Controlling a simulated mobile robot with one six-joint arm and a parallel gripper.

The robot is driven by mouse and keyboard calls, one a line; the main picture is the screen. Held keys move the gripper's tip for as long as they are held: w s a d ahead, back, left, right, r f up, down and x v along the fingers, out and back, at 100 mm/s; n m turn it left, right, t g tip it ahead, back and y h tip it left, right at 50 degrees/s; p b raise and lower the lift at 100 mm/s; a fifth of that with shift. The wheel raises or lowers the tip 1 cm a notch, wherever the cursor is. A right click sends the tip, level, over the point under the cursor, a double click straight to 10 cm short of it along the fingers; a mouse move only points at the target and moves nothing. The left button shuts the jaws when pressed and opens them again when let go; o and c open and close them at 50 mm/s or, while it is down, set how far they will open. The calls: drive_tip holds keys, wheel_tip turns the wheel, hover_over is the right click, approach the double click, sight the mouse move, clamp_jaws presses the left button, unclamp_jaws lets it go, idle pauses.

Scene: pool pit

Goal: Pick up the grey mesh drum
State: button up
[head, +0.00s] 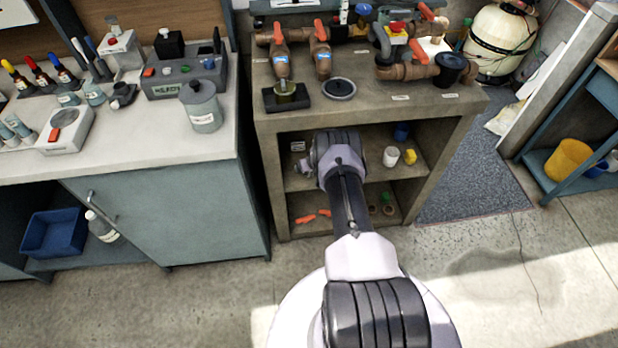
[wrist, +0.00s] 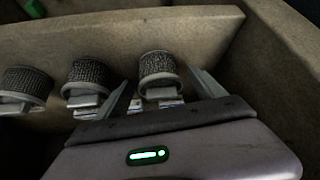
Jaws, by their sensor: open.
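Three dark grey mesh drums stand in a row in the wrist view: a left one (wrist: 25,84), a middle one (wrist: 88,76) and a right one (wrist: 160,66). Each has a mesh side and a paler rim, with a pale block at its lower front. My gripper (wrist: 162,84) is open. Its two fingers stand either side of the right drum, with visible gaps. I cannot tell how deep the drum sits between them. In the head view my arm reaches into the shelf unit (head: 253,95), and its wrist hides the fingers and the drums.
A pale wall or panel (wrist: 120,33) runs behind the drums, and a side wall (wrist: 285,60) is close on the right. On the shelves sit a white cup (head: 391,156), a yellow item (head: 410,157) and orange pieces (head: 305,219). Pipe fittings (head: 408,72) stand on top.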

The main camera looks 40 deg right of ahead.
drive_tip(key=shift+w+d+f+b, duration=0.1)
drive_tip(key=shift+w+f+b, duration=0.2)
drive_tip(key=shift+f, duration=0.25)
drive_tip(key=shift+r, duration=0.2)
